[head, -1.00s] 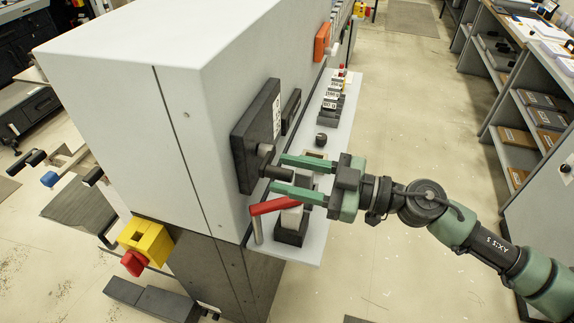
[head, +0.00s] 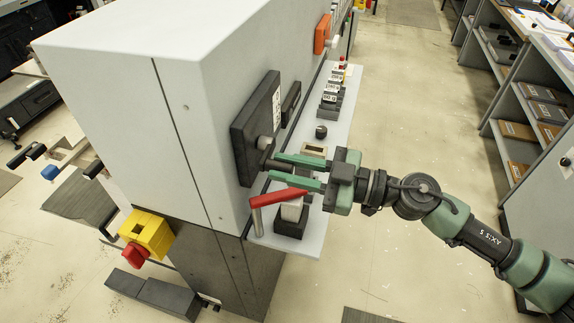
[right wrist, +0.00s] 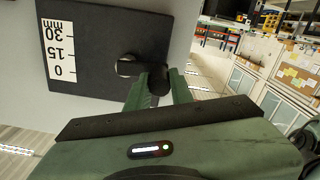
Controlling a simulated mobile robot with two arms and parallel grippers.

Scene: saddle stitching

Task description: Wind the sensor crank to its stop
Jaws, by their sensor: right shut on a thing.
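The sensor crank sits on a dark panel (head: 240,132) on the side of the pale grey machine. Its round hub (head: 264,142) is grey, and the dark crank handle (right wrist: 155,77) sticks out below and beside it. My right gripper (head: 272,168) reaches in from the right, its green fingers either side of the handle and shut on it. In the right wrist view the fingertips (right wrist: 160,90) close around the handle, which they partly hide. A white scale (right wrist: 58,50) marked 0, 15, 30 mm is on the panel. My left gripper is not in view.
A pale ledge (head: 312,238) below the panel carries a red lever (head: 278,197) close under my right fingers. A black knob (head: 321,131) and several dark labelled blocks (head: 330,98) stand further along. The floor (head: 400,140) right of the machine is clear up to the shelves.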

